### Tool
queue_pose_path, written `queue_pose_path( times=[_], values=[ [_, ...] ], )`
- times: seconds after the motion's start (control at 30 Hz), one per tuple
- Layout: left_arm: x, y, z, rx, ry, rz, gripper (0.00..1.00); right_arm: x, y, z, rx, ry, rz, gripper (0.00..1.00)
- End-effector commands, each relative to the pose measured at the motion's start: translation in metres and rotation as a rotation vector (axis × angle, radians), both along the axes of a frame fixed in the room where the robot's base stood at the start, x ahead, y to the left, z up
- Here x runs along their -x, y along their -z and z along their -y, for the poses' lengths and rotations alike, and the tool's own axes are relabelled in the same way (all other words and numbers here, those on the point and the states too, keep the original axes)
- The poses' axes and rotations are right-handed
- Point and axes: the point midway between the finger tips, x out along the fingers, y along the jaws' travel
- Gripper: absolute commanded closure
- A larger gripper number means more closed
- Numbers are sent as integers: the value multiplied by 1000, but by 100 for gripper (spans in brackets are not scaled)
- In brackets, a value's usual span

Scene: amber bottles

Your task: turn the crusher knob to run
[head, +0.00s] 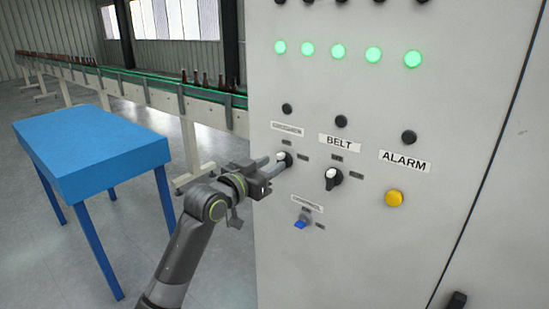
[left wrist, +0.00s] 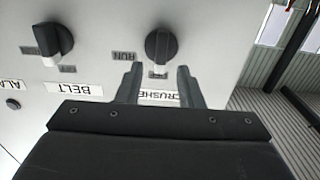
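The crusher knob (head: 287,161) is a dark round knob with a white pointer, on the grey panel under the CRUSHER label (head: 287,129). In the left wrist view, upside down, the knob (left wrist: 161,45) shows its white pointer towards the CRUSHER label, away from the RUN label (left wrist: 123,56) at its side. My left gripper (head: 277,166) is at the knob. Its fingers (left wrist: 160,67) are apart, with the knob just ahead of the gap between the tips. Whether they touch it I cannot tell. My right gripper is not in view.
The BELT knob (head: 333,179) is just right, with a yellow ALARM button (head: 394,198) beyond. A blue switch (head: 300,224) is below. Green lamps (head: 373,55) glow above. A blue table (head: 88,150) and a bottle conveyor (head: 165,97) stand left.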

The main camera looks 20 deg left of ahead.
Motion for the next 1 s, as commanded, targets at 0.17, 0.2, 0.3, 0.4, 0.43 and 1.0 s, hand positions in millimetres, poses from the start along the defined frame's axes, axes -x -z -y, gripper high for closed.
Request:
queue_pose_path(
  times=[0.17,0.2,0.3,0.4,0.43,1.0],
  values=[
    [-17,-1,6,2,0,0,66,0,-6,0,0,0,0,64],
    [-19,-1,7,2,0,0,66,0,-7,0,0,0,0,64],
    [-22,0,8,0,0,0,66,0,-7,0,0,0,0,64],
    [-24,0,8,0,-1,0,66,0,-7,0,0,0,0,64],
    [-24,0,8,-1,-1,0,66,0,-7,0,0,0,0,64],
    [-23,0,8,0,-1,0,100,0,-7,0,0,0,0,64]
  ],
)
